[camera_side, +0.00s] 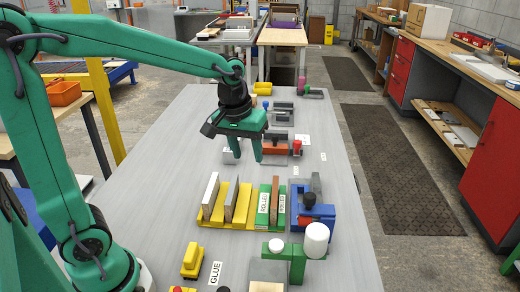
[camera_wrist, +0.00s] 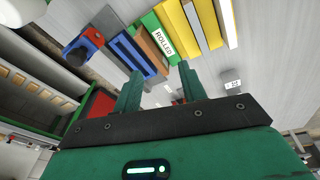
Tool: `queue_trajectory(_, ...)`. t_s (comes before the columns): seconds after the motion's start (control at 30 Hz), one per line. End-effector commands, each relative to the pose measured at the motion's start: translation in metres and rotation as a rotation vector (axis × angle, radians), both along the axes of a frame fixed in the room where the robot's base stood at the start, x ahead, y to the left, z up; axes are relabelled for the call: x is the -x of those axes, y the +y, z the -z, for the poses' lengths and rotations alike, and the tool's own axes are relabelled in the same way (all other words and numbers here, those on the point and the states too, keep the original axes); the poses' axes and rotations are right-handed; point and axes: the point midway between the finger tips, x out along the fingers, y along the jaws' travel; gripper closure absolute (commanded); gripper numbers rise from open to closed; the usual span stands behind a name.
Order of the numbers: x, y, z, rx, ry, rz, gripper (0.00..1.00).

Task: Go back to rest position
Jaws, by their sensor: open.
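My gripper (camera_side: 247,158) hangs fingers down above the grey table (camera_side: 150,190), behind the board rack in the side view. Its two green fingers are apart, with nothing seen between them. The yellow and green rack (camera_side: 215,218) holds upright boards: pale ones (camera_side: 209,192) in the yellow part and a brown one (camera_side: 274,195) in the green part. In the wrist view my gripper (camera_wrist: 160,70) is open, with the green rack part (camera_wrist: 152,24) and its "ROLLED" label beyond the fingers.
A blue device (camera_side: 313,215) with a dark knob stands right of the rack. A green fixture (camera_side: 297,262) with white round parts is in front. A yellow block (camera_side: 192,260) lies near the "GLUE" label (camera_side: 215,273). An orange-red tool (camera_side: 274,145) stands close behind my gripper. The table's left side is clear.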

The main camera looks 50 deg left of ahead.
Motion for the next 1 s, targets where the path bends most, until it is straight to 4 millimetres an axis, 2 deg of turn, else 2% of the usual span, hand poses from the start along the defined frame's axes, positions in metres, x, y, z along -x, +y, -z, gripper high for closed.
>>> queue_trajectory(0.2,0.037,0.002,-0.021,-0.025,-0.071,0.104,0.59)
queue_trajectory(0.43,0.074,0.003,-0.033,-0.06,-0.142,0.212,0.59)
queue_trajectory(0.8,0.129,0.004,-0.035,-0.13,-0.25,0.376,0.59)
queue_trajectory(1.0,0.144,0.005,-0.032,-0.156,-0.28,0.427,0.59)
